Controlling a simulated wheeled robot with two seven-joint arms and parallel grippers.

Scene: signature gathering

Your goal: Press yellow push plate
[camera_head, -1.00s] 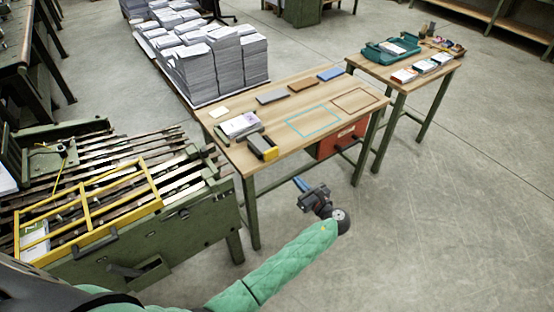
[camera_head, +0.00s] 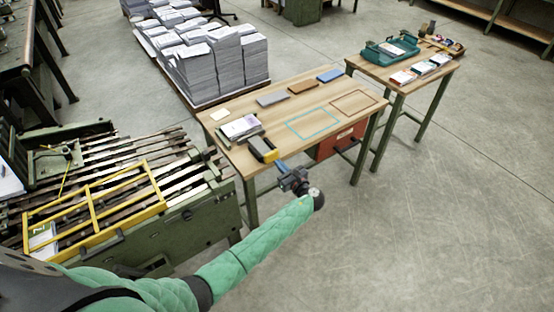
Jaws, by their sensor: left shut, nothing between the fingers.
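The yellow push plate (camera_head: 270,156) is on the front of a small dark device (camera_head: 258,146) at the near left edge of the wooden table. My left gripper (camera_head: 281,165) is shut and empty, with its blue-grey fingertips just in front of and slightly right of the yellow plate. I cannot tell whether the tips touch it. My green-sleeved left arm reaches in from the lower left. My right gripper is out of view.
A paper stack (camera_head: 240,127) lies beside the device. Grey, brown and blue bars (camera_head: 272,98) and outlined rectangles (camera_head: 313,123) are on the wooden table (camera_head: 300,150). A yellow frame (camera_head: 97,222) covers the green machine at left. A second table (camera_head: 385,72) stands at right.

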